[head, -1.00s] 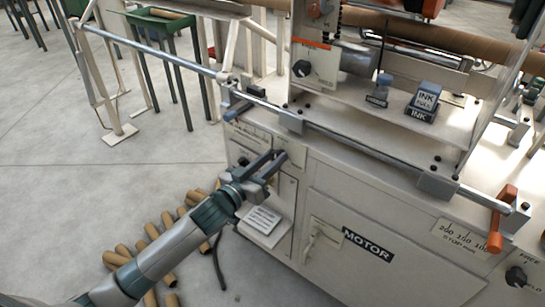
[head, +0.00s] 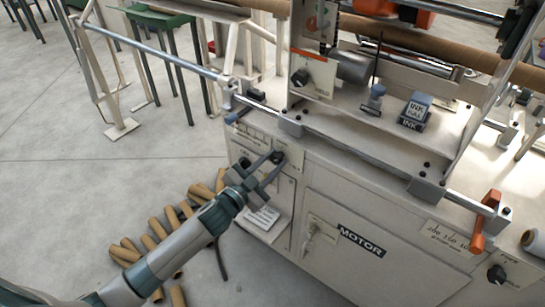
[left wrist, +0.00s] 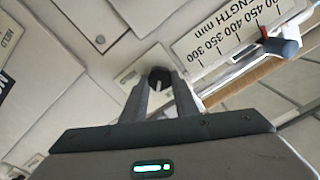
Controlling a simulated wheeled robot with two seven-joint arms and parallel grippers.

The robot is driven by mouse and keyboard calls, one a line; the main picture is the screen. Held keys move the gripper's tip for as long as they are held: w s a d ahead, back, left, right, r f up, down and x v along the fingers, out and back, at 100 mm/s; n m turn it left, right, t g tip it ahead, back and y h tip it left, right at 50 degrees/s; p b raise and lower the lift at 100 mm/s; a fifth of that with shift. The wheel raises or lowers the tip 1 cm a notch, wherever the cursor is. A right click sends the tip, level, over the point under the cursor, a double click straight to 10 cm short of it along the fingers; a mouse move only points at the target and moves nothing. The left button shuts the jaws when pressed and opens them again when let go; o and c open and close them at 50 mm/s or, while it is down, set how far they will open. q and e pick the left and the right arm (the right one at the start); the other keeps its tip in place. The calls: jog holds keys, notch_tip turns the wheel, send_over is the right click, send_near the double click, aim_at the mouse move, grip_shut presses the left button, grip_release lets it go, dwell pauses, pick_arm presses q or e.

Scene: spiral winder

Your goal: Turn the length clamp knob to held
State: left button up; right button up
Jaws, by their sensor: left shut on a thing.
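The length clamp knob is a small dark round knob (head: 279,155) on a pale label plate on the machine's front, below the rail. In the left wrist view the knob (left wrist: 159,76) sits between my fingertips, with a pale pointer mark on its face. My left gripper (head: 277,161) is shut on it, and the fingers also show in the left wrist view (left wrist: 159,92). The fingers hide the knob's sides, and I cannot read its setting. The length scale (left wrist: 232,33) is beside it. My right gripper is not in view.
A metal rail (head: 350,146) with an orange-handled lever (head: 482,222) runs above the front panel. Other dark knobs sit on the upper plate (head: 301,77) and at lower right (head: 496,273). Cardboard tubes (head: 150,240) lie on the floor at left. A motor door (head: 350,225) is right of my gripper.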

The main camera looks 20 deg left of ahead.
pick_arm(q)
jog(key=m+p, duration=0.1)
jog(key=m, duration=0.3)
jog(key=shift+d+m+p, duration=0.1)
jog(key=shift+m+p, duration=0.2)
jog(key=shift+p, duration=0.1)
jog(key=m+p, duration=0.1)
jog(key=m, duration=0.3)
jog(key=shift+m, duration=0.3)
jog(key=shift+f+m, duration=0.15)
jog(key=shift+m, duration=0.75)
jog(key=shift+s+f+m+p, duration=0.1)
jog(key=shift+m+p, duration=0.2)
jog(key=shift+m, duration=1.4)
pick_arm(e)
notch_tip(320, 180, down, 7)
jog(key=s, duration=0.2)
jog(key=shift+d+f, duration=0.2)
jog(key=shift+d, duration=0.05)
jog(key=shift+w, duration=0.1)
pick_arm(q)
jog(key=o, duration=1.1)
jog(key=shift+d, duration=0.1)
jog(key=shift+c, duration=0.2)
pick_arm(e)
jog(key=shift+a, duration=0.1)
